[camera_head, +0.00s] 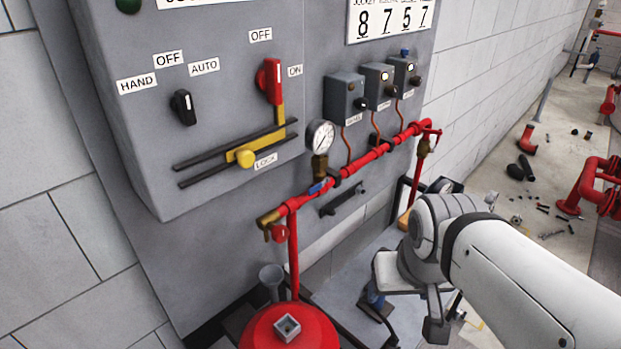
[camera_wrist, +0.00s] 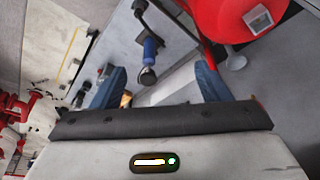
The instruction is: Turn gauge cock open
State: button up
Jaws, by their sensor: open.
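The pressure gauge (camera_head: 320,137) stands on a brass fitting above the red pipe on the panel front. The gauge cock, with a small blue lever (camera_head: 320,187), sits just below it; the lever lies roughly along the pipe. My gripper (camera_head: 378,300) is lower and to the right of the cock, well apart from it, and partly hidden by my white arm. In the wrist view my gripper (camera_wrist: 158,84) shows two blue fingers spread apart with nothing between them. I cannot make out the gauge cock in the wrist view.
The red pipe (camera_head: 350,167) runs across the grey panel (camera_head: 225,60). A red vessel (camera_head: 285,328) stands below, with a grey funnel (camera_head: 271,278) beside it. A blue-handled item (camera_wrist: 150,52) shows beyond my fingers. The red-handled switch (camera_head: 271,80) is upper left of the gauge.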

aim_at(317, 188)
jog(key=z, duration=0.05)
jog(key=k, duration=0.45)
jog(key=u, duration=1.2)
jog(key=k, duration=0.5)
jog(key=z, duration=1.2)
jog(key=i, duration=1)
jog(key=z, duration=0.05)
